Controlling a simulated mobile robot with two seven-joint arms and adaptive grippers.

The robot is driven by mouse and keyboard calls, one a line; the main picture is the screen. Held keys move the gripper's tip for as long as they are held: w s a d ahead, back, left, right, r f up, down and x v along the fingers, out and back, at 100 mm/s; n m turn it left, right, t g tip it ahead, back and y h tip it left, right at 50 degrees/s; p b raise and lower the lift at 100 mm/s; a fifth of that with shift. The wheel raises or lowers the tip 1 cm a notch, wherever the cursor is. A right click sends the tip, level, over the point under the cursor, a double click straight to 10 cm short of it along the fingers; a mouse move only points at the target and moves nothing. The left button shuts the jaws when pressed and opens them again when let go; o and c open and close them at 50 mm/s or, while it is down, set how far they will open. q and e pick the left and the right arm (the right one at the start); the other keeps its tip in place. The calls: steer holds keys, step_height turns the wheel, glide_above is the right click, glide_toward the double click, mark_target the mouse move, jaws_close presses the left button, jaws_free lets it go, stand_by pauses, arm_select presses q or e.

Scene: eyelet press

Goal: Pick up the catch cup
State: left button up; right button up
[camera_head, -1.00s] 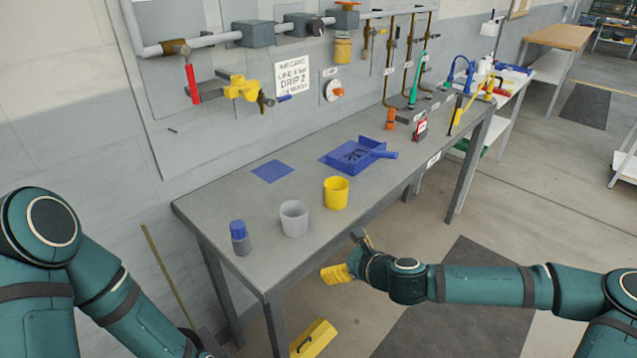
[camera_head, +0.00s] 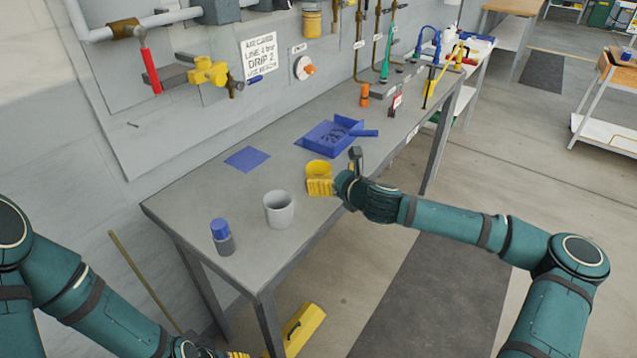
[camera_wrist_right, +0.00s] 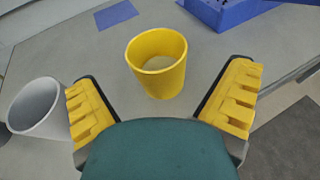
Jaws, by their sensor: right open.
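A yellow cup (camera_head: 318,168) stands upright on the grey workbench (camera_head: 190,200), and a pale grey cup (camera_head: 279,211) stands to its left. I cannot tell which one is the catch cup. My right gripper (camera_head: 337,172) is open at the yellow cup, and its near finger hides the cup's lower part. The grey cup (camera_wrist_right: 38,108) is outside the left finger. My left gripper (camera_head: 237,354) barely shows at the bottom edge.
A blue tray (camera_head: 331,136) and a flat blue sheet (camera_head: 247,159) lie behind the cups. A red and white tag stand (camera_head: 397,100) is farther right. A yellow box (camera_head: 303,328) is on the floor.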

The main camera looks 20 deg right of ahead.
mark_target(325, 178)
steer(key=x, duration=0.2)
steer(key=f+b+x, duration=0.1)
steer(key=x, duration=0.1)
steer(key=shift+w+a, duration=0.1)
steer(key=shift+a, duration=0.15)
steer(key=shift+w+a+f, duration=0.1)
steer(key=shift+w+f, duration=0.05)
steer(key=shift+w, duration=0.35)
steer(key=c, duration=0.9)
